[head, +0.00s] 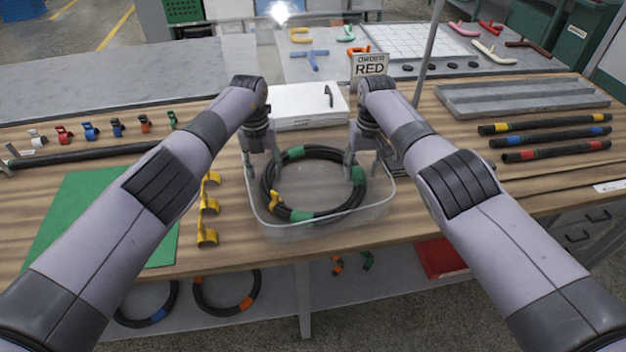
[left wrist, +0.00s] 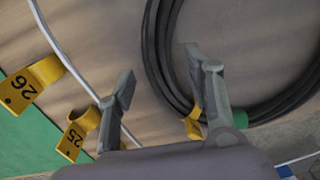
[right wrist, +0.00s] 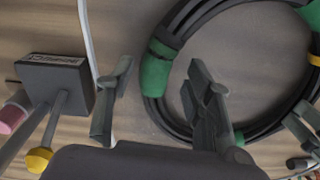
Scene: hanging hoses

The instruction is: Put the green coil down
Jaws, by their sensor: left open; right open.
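The green coil is a black hose ring with green bands (head: 300,216) and a yellow tag (head: 277,199). It lies flat inside the clear tray (head: 330,229). My left gripper (head: 263,165) is open at the coil's left side; in the left wrist view the black strands (left wrist: 158,45) pass between its spread fingers, beside the right finger. My right gripper (head: 362,168) is open at the coil's right side; in the right wrist view a green band (right wrist: 157,68) shows between its fingers. Neither gripper is closed on the hose. Finger depth relative to the strands is unclear.
Yellow hooks (head: 207,208) and a green mat (head: 75,215) are left of the tray. Banded black hoses (head: 550,138) lie at right. More coils (head: 227,308) are under the table.

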